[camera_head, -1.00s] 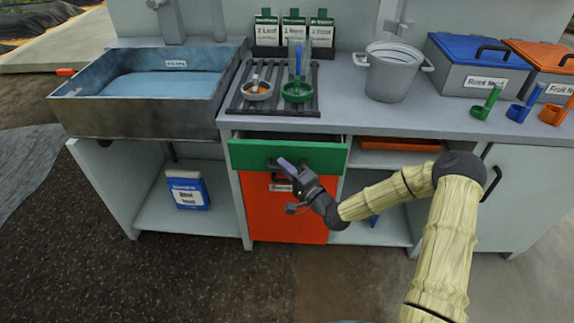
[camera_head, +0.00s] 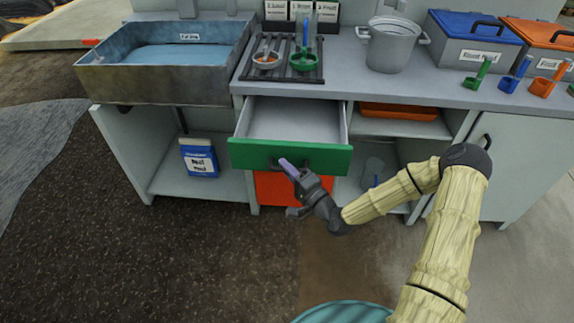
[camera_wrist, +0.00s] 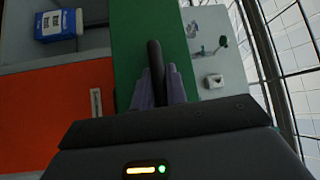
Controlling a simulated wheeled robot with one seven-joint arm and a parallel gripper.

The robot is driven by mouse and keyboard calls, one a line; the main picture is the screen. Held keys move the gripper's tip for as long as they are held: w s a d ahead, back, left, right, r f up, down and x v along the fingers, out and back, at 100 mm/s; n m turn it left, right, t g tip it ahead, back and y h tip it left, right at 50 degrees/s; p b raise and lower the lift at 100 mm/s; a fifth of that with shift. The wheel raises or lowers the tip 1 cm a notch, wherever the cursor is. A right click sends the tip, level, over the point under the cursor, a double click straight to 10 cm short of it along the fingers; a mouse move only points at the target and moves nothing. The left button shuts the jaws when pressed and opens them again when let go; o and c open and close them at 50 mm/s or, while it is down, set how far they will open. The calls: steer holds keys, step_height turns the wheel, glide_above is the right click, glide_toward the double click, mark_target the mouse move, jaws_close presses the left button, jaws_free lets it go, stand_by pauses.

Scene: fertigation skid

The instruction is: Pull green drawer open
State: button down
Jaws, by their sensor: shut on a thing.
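The green drawer (camera_head: 234,155) is pulled well out below the counter, and its grey interior (camera_head: 295,118) looks empty. Its dark handle is on the green front and is partly hidden behind my fingers in the head view. My gripper (camera_head: 286,166) is at the middle of that front. In the wrist view my gripper (camera_wrist: 158,88) is shut on the dark handle (camera_wrist: 155,60), with a purple-grey finger on each side of it, and the green front (camera_wrist: 128,50) lies behind.
An orange-red door (camera_head: 272,190) is below the drawer. An open shelf with an orange tray (camera_head: 400,112) is to the right. A sink (camera_head: 165,75) is at left, with a blue-and-white box (camera_head: 199,158) below. A pot (camera_head: 391,50) stands on the counter.

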steer(key=c, duration=1.4)
jaws_free()
steer(key=shift+w, duration=0.15)
steer(key=shift+d, duration=0.15)
steer(key=shift+s+d+f, duration=0.1)
steer(key=shift+s, duration=0.3)
steer(key=v, duration=1.6)
steer(key=shift+d+p, duration=0.35)
steer(key=shift+p, duration=0.1)
steer(key=shift+s, duration=0.1)
